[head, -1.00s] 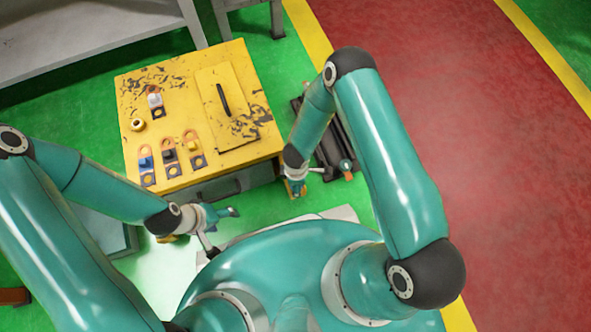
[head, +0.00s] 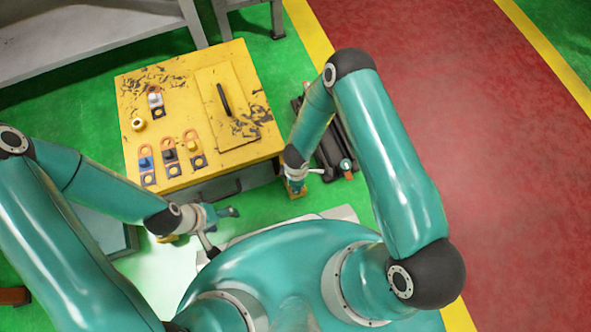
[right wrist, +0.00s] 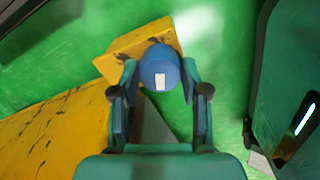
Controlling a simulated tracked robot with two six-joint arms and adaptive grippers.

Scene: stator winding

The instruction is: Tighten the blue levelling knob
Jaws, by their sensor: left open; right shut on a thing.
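The blue levelling knob (right wrist: 159,68) is round, with a small white mark on its face. It sits over a yellow block-like part (right wrist: 130,48) in the right wrist view. My right gripper (right wrist: 160,78) has a finger on each side of the knob and is shut on it. In the head view my right gripper (head: 296,186) is at the front right corner of the yellow cabinet, and its fingers mostly hide the knob. My left gripper (head: 227,212) is open and empty, in front of the cabinet and apart from the knob.
A dark rail-like fixture (head: 335,150) stands right of the cabinet. The red floor lane (head: 490,160) is clear.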

